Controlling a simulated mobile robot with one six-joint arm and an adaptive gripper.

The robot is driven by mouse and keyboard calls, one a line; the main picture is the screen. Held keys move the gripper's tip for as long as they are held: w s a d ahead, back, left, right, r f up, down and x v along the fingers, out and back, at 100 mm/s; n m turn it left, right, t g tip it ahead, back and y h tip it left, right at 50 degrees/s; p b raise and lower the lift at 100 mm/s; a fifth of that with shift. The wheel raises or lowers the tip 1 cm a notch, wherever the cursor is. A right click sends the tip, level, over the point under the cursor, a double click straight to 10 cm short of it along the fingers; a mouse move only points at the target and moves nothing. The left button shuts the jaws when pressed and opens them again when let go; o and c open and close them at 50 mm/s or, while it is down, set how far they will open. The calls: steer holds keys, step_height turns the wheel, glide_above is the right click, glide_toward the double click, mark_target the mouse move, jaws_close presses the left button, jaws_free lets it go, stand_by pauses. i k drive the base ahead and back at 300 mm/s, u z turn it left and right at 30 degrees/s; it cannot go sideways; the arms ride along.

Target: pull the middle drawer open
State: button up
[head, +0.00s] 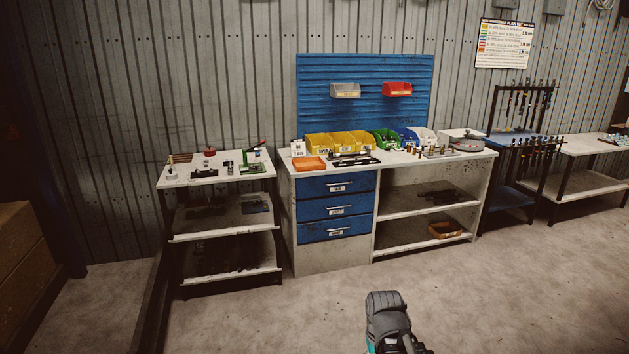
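The middle drawer (326,207) is one of three blue drawers in the left part of the white workbench. It has a pale label and handle (337,211) at its front centre. It looks shut, flush with the top drawer (322,186) above and the bottom drawer (323,230) below. My gripper's fingers do not show; only a dark grey and teal part of my own arm shows at the bottom centre, well in front of the bench. Nothing is seen touching the drawer.
The workbench top (415,162) carries bins and tools, with open shelves (405,205) right of the drawers. A shelved side table (222,235) stands left of the bench. The concrete floor (300,310) before the drawers is clear. A tool rack (510,195) stands to the right.

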mark_target(313, 210)
steer(key=i, duration=3.2)
steer(key=u, duration=0.4)
